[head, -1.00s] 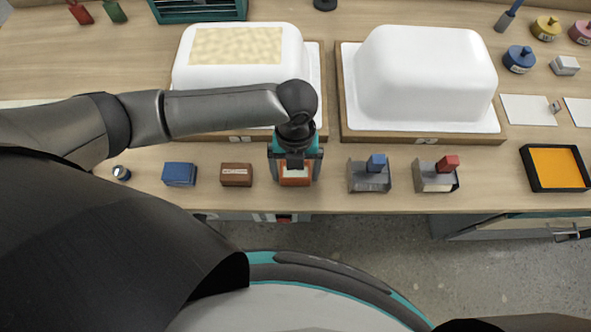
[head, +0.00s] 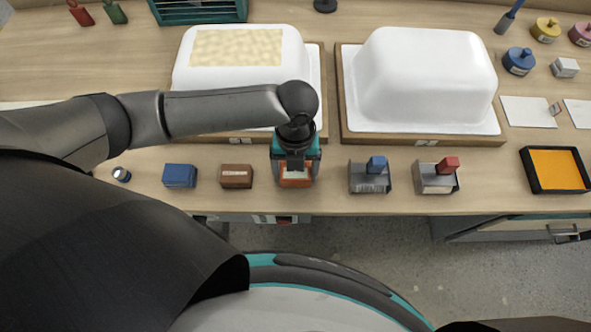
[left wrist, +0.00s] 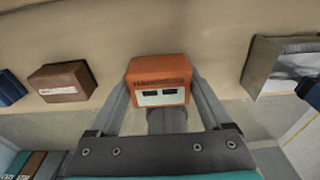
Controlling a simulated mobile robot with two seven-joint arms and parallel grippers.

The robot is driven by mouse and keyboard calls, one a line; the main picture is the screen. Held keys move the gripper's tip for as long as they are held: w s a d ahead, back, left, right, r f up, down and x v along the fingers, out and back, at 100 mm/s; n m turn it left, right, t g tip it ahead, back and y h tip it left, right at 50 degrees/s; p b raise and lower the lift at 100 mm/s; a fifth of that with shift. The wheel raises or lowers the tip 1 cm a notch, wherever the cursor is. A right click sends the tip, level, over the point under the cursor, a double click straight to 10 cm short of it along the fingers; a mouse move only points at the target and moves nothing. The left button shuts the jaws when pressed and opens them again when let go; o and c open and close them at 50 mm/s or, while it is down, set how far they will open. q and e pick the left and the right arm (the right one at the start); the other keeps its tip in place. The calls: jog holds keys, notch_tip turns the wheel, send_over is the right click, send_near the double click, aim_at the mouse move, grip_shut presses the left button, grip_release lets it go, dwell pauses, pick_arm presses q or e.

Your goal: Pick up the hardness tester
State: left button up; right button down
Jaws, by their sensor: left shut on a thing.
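The hardness tester is an orange box (head: 296,180) with a pale panel on top, near the front edge of the bench in the head view. In the left wrist view the hardness tester (left wrist: 158,72) shows lettering starting "HARDNESS" and two dark windows. My left gripper (head: 296,172) comes down over it from above, and its fingers are closed against the two sides of the box. The wrist view shows one finger along each side of it. I cannot tell whether the box is clear of the bench. My right gripper is out of view.
A brown box (head: 236,175) and a blue box (head: 180,175) stand to the left. Two metal holders with a blue block (head: 377,163) and a red block (head: 447,165) stand to the right. Two white tub shells (head: 425,75) stand behind. An orange tray (head: 556,170) is far right.

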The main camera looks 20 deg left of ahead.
pick_arm(q)
notch_tip(320, 180, up, 20)
jog(key=p, duration=0.4)
